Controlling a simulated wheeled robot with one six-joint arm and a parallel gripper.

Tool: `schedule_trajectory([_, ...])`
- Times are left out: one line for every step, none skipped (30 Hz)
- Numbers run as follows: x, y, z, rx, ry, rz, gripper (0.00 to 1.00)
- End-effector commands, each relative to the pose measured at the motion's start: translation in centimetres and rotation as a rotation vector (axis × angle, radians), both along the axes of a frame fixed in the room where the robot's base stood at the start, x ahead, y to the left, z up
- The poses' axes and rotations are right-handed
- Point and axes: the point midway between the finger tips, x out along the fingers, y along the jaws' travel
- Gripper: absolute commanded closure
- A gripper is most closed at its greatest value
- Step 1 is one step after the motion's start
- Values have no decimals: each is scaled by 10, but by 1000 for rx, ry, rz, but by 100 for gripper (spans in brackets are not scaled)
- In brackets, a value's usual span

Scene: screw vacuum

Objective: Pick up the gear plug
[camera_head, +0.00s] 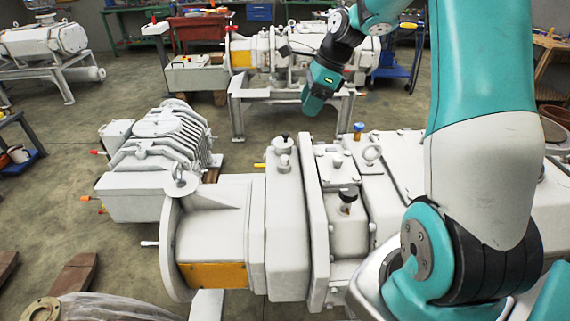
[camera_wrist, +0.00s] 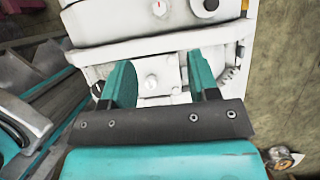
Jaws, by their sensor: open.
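My gripper (camera_wrist: 162,76) is open in the wrist view, with two teal fingers apart and nothing held between them. Past the fingers is a white machine face with a small round white fitting (camera_wrist: 150,83). I cannot tell whether this is the gear plug. In the head view my gripper (camera_head: 318,98) hangs above and behind the front white screw vacuum machine (camera_head: 218,225). Several plug-like fittings stand on that machine: a dark-topped one (camera_head: 347,197), a black-capped one (camera_head: 285,138) and a blue-capped one (camera_head: 358,130). I cannot tell which is the gear plug.
A second white machine (camera_head: 270,55) on a stand is behind my gripper. A ribbed white motor unit (camera_head: 155,150) stands left of the front machine.

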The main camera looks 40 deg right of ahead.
Motion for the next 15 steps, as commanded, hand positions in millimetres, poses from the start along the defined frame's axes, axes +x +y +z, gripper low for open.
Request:
schedule_trajectory([1, -1, -6, 6, 7, -15, 45])
schedule_trajectory([2, 0, -10, 7, 8, -20, 45])
schedule_trajectory([3, 2, -17, 8, 10, -22, 45])
schedule_trajectory([4, 4, -23, 8, 11, -22, 45])
schedule_trajectory([6, 7, -29, 7, 10, -20, 45])
schedule_trajectory([8, 10, -37, 8, 10, -17, 45])
schedule_trajectory([9, 12, -44, 8, 11, -18, 45])
schedule_trajectory([11, 14, -50, 6, 11, -19, 45])
schedule_trajectory([13, 17, -59, 8, 11, -17, 45])
schedule_trajectory([14, 19, -65, 7, 10, -17, 45])
schedule_trajectory([15, 21, -71, 7, 10, -17, 45])
schedule_trajectory([18, 24, -79, 6, 10, -18, 45])
schedule_trajectory([19, 26, -85, 6, 10, -17, 45])
schedule_trajectory([20, 28, -90, 5, 10, -16, 45])
schedule_trajectory([22, 30, -96, 6, 8, -16, 45])
